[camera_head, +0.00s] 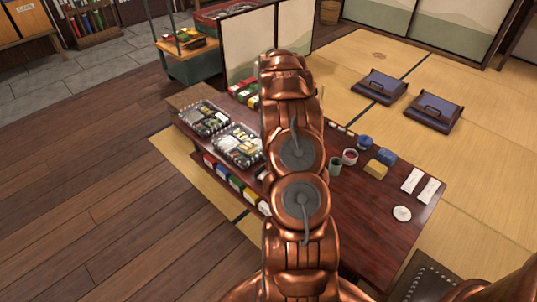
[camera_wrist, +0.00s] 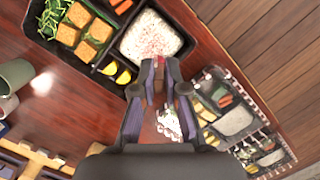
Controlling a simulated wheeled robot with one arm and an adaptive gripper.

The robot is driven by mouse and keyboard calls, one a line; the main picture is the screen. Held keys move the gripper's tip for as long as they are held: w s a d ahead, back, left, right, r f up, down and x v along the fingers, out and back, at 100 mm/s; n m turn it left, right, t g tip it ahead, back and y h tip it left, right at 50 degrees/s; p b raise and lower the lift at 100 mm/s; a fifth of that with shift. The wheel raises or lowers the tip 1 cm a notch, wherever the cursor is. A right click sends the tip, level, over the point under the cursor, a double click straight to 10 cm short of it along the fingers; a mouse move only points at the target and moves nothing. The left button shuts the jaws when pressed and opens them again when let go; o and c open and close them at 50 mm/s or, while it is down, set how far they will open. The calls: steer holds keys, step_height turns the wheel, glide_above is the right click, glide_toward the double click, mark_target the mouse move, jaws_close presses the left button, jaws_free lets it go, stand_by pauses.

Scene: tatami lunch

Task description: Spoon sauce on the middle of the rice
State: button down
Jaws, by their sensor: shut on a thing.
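In the wrist view my gripper (camera_wrist: 158,84) is shut on a slim thing, apparently the spoon (camera_wrist: 159,62). Only a small reddish part of it shows between the fingertips; the rest is hidden. The fingertips appear at the lower edge of the rice (camera_wrist: 152,36), which is white with reddish specks. I cannot tell the height above it. The rice fills one compartment of an open black lunch box (camera_wrist: 97,67). In the head view my arm hides the gripper, spoon and rice. A small bowl with red contents (camera_head: 349,156), perhaps the sauce, stands right of my arm.
Two packed lunch boxes, the farther (camera_head: 203,118) and the nearer (camera_head: 238,145), stand left of my arm on the low table (camera_head: 375,225). A greenish cup (camera_head: 335,167), a yellow block (camera_head: 376,169) and a white dish (camera_head: 402,213) are on the right. The table's near right is mostly clear.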

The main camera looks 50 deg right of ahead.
steer(key=shift+s, duration=0.1)
steer(key=shift+s, duration=0.95)
steer(key=shift+s, duration=0.2)
steer(key=shift+s+a, duration=0.1)
steer(key=shift+s, duration=0.8)
steer(key=shift+s, duration=0.15)
steer(key=shift+s+p, duration=0.3)
steer(key=shift+s, duration=0.6)
steer(key=a+p+v, duration=0.1)
steer(key=p+v, duration=0.1)
steer(key=v, duration=0.4)
steer(key=shift+s+r, duration=0.25)
steer(key=shift+r, duration=0.25)
